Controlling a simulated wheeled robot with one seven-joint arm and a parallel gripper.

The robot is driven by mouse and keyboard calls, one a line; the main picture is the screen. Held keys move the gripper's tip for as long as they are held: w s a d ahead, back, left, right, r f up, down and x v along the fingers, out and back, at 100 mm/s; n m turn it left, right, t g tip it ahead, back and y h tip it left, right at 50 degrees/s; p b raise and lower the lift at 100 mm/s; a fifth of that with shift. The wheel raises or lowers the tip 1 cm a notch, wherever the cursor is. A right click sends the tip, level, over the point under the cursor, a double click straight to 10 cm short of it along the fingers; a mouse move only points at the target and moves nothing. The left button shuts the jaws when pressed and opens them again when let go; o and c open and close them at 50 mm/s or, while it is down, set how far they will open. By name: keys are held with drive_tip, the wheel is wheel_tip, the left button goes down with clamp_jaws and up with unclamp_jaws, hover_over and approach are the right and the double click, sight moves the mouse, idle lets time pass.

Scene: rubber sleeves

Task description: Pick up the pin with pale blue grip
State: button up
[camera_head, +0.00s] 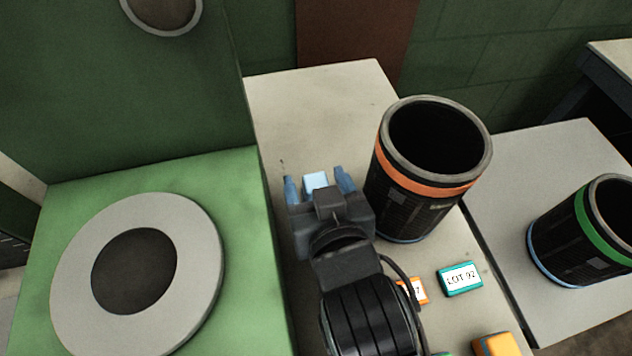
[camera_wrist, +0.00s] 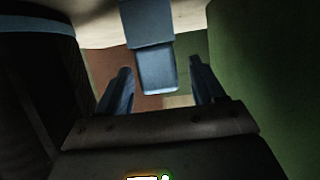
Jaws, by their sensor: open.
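The pin with pale blue grip (camera_head: 316,180) shows in the head view as a small light blue block on the pale bench top, between the fingers of my gripper (camera_head: 315,174). Its lower part is hidden behind my gripper body. In the wrist view the pin (camera_wrist: 157,72) appears as a blue-grey block with a narrower end, coming in from the top. It lies between the two blue fingers of my gripper (camera_wrist: 160,66), with a gap on each side. My gripper is open and holds nothing.
A black sleeve with an orange band (camera_head: 428,189) stands close to the right of my gripper. A green machine block (camera_head: 245,210) rises on the left. A teal LOT 92 box (camera_head: 460,279) and orange boxes (camera_head: 497,345) lie nearer. A green-banded sleeve (camera_head: 575,260) stands far right.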

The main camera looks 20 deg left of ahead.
drive_tip(key=shift+w+a+f, duration=0.15)
drive_tip(key=shift+w, duration=0.05)
drive_tip(key=shift+c, duration=0.4)
drive_tip(key=c, duration=1)
